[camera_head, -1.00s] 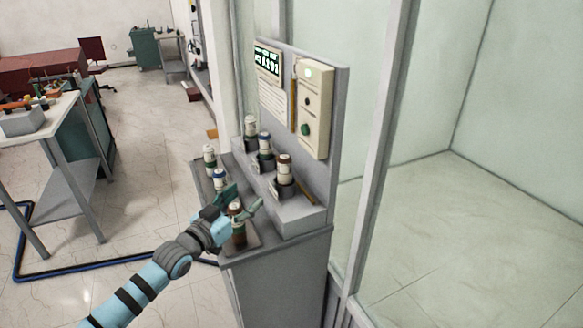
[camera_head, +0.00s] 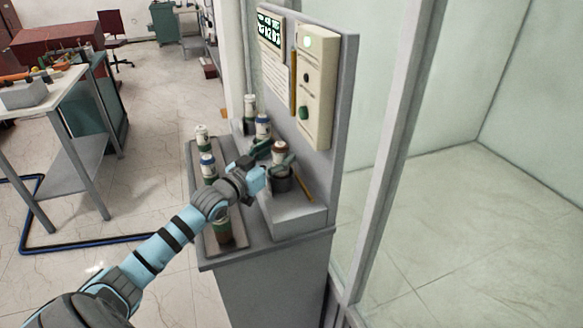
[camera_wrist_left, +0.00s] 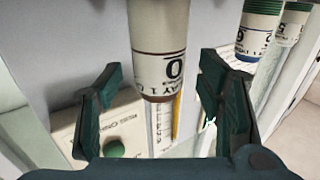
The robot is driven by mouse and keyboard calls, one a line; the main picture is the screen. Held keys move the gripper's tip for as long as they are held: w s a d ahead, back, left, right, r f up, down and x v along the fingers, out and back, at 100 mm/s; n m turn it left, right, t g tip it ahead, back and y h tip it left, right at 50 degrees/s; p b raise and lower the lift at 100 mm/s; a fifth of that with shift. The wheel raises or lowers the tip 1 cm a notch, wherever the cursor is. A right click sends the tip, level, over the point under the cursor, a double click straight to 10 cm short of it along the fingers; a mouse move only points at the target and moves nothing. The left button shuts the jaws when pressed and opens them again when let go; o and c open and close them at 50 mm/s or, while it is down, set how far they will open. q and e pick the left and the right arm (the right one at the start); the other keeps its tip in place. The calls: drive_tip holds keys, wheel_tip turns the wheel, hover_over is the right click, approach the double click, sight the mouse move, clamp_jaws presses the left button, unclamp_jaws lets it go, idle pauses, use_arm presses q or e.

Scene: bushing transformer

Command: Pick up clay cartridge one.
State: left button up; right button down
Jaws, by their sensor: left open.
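A cartridge with a brown cap (camera_head: 281,150) stands upright in a dark round holder (camera_head: 281,184), at the near end of the raised grey step. My left gripper (camera_head: 273,158) is open at this cartridge, its fingers around the upper part. In the left wrist view the same cartridge (camera_wrist_left: 160,45) hangs between the two open fingers (camera_wrist_left: 160,82), with a visible gap on each side. Its label partly reads "AY 1" with a large "0". The gripper partly hides the cartridge and holder in the head view. My right gripper is not in view.
Blue-banded (camera_head: 263,127) and green-banded (camera_head: 250,108) cartridges stand farther back on the step. Several more, including a blue-capped one (camera_head: 207,165), stand on the lower tray (camera_head: 240,242). A panel with a control box (camera_head: 314,85) rises behind. A glass wall is at right.

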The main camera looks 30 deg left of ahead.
use_arm(q)
drive_tip(key=shift+w+f, duration=0.2)
drive_tip(key=shift+w, duration=1)
drive_tip(key=shift+w+f, duration=0.15)
drive_tip(key=shift+w, duration=0.1)
drive_tip(key=shift+s+r, duration=0.35)
drive_tip(key=shift+s, duration=0.2)
drive_tip(key=c, duration=1.4)
drive_tip(key=shift+w, duration=0.15)
drive_tip(key=shift+c, duration=0.2)
